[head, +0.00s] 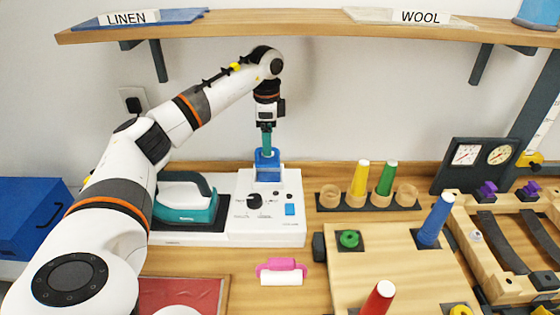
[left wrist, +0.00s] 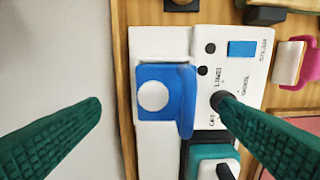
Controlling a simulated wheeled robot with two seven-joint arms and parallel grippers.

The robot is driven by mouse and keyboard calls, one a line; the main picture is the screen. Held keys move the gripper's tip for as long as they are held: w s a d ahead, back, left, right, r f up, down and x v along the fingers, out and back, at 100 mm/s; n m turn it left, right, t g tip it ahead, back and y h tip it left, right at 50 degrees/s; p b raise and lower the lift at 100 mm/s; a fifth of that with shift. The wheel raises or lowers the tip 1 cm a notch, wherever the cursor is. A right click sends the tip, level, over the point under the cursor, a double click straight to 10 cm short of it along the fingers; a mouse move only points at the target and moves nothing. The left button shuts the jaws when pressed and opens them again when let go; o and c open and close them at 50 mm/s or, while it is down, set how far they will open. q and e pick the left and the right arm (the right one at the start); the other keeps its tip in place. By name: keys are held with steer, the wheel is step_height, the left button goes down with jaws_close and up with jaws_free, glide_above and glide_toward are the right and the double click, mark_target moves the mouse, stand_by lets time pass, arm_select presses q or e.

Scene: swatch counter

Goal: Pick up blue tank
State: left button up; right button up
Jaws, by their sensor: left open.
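The blue tank (head: 267,168) sits at the back of the white steam station (head: 265,232). In the left wrist view the tank (left wrist: 185,112) shows a round white cap on top and a raised blue part along its right side. My left gripper (head: 267,147) points down just above the tank. I cannot tell whether the fingertips reach down beside the tank. My right gripper is out of view.
A teal and white iron (head: 185,203) rests left of the station's controls. A pink-handled roller (head: 281,271) lies in front. A shelf (head: 300,22) runs above.

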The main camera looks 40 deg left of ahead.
mark_target(268, 158)
arm_select(q)
steer(key=shift+s+f+p, duration=0.15)
steer(key=shift+f+p, duration=0.05)
steer(key=shift+f, duration=0.4)
steer(key=shift+s+f+p, duration=0.15)
steer(key=shift+f+p, duration=0.05)
steer(key=shift+f, duration=0.4)
step_height(268, 158, down, 4)
steer(key=shift+d+f+p, duration=0.15)
steer(key=shift+f+p, duration=0.05)
steer(key=shift+p, duration=0.5)
steer(key=shift+f, duration=0.2)
steer(key=c, duration=1.2)
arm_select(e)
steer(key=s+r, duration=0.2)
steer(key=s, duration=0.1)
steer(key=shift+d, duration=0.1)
arm_select(q)
steer(key=shift+r, duration=0.1)
